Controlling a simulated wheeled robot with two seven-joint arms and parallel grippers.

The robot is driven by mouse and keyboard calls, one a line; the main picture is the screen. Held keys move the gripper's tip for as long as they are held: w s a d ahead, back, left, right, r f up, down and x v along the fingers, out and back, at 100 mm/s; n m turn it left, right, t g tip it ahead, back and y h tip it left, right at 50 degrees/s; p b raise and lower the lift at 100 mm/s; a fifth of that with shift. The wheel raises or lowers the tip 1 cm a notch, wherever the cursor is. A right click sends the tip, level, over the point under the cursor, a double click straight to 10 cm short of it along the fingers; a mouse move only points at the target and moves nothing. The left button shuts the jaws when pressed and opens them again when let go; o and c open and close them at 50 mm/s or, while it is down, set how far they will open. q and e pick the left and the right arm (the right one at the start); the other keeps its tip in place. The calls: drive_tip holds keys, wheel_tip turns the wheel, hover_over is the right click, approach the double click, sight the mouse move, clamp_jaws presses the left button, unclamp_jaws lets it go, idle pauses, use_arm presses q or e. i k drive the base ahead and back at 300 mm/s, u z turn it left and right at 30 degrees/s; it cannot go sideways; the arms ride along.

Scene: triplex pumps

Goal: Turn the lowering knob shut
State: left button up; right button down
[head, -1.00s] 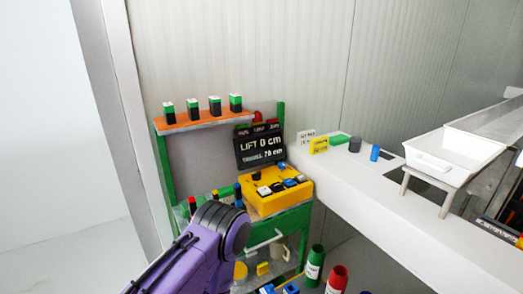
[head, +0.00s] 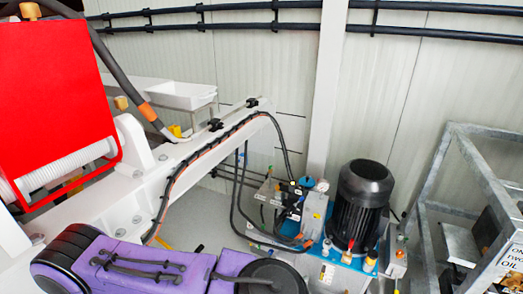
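The pump unit stands right of centre in the head view. It has a black ribbed motor (head: 358,205) on a blue base (head: 328,276). To its left is a grey valve block (head: 313,215) with hoses and small fittings, some with yellow or blue caps. A small red part (head: 350,246) sits in front of the motor. Which small part is the lowering knob I cannot tell at this size. My purple arm crosses the bottom left, its links in front of the lower part of the unit. Neither gripper is in view.
A white beam (head: 190,150) with black hoses runs from lower left towards the unit. A red box (head: 45,100) stands at upper left. A white tray (head: 180,95) is behind.

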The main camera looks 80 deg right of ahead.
sight(400, 254)
drive_tip(key=z, duration=0.25)
drive_tip(key=k, duration=0.75)
drive_tip(key=z, duration=3.9)
drive_tip(key=k, duration=1.15)
drive_tip(key=u, duration=0.5)
drive_tip(key=i, duration=1.45)
drive_tip(key=z, duration=0.4)
